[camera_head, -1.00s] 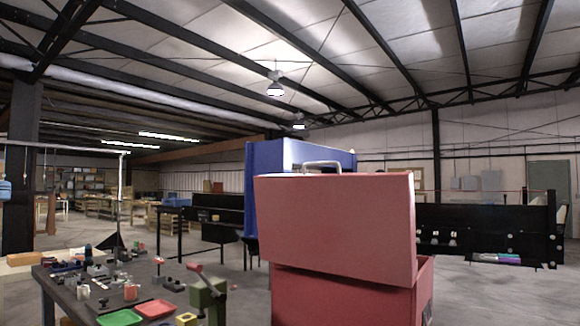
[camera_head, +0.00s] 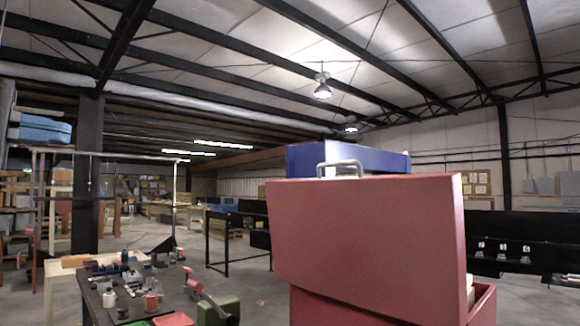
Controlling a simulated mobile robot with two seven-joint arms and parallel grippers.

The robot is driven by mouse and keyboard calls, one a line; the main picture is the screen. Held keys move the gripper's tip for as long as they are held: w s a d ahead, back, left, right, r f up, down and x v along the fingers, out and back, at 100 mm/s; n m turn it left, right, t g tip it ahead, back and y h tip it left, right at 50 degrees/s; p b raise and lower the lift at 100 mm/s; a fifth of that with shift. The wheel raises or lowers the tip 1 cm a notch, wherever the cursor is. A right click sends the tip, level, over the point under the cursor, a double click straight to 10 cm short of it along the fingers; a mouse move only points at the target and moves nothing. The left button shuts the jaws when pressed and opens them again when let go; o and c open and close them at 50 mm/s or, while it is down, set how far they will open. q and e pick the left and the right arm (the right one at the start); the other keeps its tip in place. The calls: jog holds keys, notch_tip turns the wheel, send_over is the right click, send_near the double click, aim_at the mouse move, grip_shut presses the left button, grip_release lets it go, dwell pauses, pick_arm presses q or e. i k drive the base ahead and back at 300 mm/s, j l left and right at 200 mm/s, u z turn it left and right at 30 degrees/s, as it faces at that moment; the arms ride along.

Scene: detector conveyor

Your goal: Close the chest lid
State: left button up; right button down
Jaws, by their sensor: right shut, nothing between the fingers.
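The red chest (camera_head: 340,312) stands at the lower right of the head view. Its lid (camera_head: 370,245) is raised and tilted, with its broad outer face toward me and a metal handle (camera_head: 343,168) on its top edge. A gap to the inside shows at the right, past the lid's edge. A small pale part there seems to be my right gripper (camera_head: 470,288); the lid hides most of it. It is shut and empty, and I cannot tell whether it touches the lid. My left gripper is not in view.
A dark workbench (camera_head: 185,284) with small tools, parts and colored trays stands to the left of the chest. A blue machine (camera_head: 390,160) rises behind the lid. A black conveyor-like frame (camera_head: 540,236) is at the back right.

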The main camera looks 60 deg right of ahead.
aim_at(393, 245)
jog(key=k+l, duration=0.1)
jog(key=l, duration=0.5)
jog(key=k+l, duration=0.1)
jog(key=l, duration=0.5)
jog(key=k+l, duration=0.1)
jog(key=l, duration=0.5)
